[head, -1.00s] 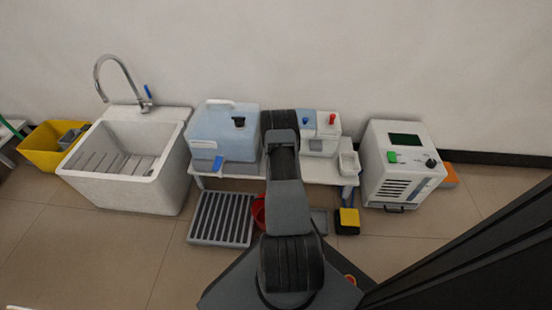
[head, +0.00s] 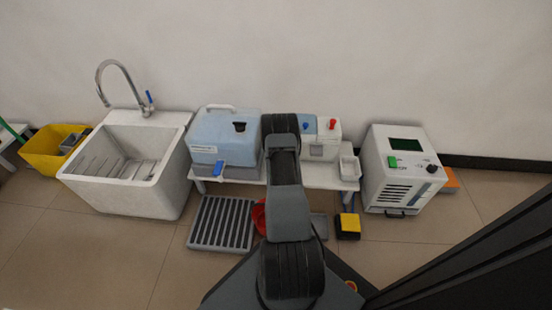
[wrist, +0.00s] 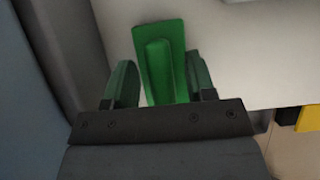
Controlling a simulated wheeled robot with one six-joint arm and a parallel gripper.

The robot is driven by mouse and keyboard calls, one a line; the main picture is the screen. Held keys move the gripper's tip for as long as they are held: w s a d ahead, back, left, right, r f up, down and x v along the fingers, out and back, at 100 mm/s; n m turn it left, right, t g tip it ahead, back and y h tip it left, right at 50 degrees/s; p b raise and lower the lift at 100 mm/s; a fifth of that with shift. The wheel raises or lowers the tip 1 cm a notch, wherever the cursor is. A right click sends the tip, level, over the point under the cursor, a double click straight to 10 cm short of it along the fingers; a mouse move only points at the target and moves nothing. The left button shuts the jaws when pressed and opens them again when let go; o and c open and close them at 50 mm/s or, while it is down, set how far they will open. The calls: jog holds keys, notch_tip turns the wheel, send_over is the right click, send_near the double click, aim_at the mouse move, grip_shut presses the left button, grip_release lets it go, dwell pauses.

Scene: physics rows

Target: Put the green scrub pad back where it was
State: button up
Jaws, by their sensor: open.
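The green scrub pad (wrist: 177,45) shows in the wrist view, a flat green piece with a raised grip along its middle. It lies over a pale surface, and I cannot tell whether it touches it. My gripper (wrist: 160,72) is open, with one dark green finger on each side of the raised grip. A narrow gap shows on the left; on the right the finger is close to the pad, and contact is unclear. In the head view my own arm hides the gripper and pad.
A white sink (head: 125,185) stands left, a white machine (head: 399,172) right. A grey grate (head: 221,222) lies on the floor.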

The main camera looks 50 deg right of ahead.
jog(key=v, duration=1.1)
jog(key=shift+r+b, duration=0.25)
jog(key=shift+b, duration=0.15)
jog(key=shift+a, duration=0.15)
jog(key=a+r+m+h+p, duration=0.1)
jog(key=a+r+m+p, duration=0.45)
jog(key=r, duration=0.85)
jog(key=w+a+r+m+h+p, duration=0.1)
jog(key=a+r+m+p, duration=0.2)
jog(key=r+p, duration=0.8)
jog(key=a+r+m+h+p, duration=0.1)
jog(key=a+r+m+p, duration=0.3)
jog(key=r, duration=1.3)
jog(key=s+a+r+m+y+p, duration=0.3)
jog(key=s+a+r+m+p, duration=0.3)
jog(key=a+r+p, duration=0.3)
jog(key=s+a+r+m+y+p, duration=0.4)
jog(key=s+a+r+m+p, duration=0.3)
jog(key=a+r, duration=0.7)
notch_tip(320, 180, up, 3)
jog(key=s+p, duration=0.2)
jog(key=p, duration=0.1)
jog(key=shift+a+y, duration=0.3)
jog(key=shift+a, duration=0.05)
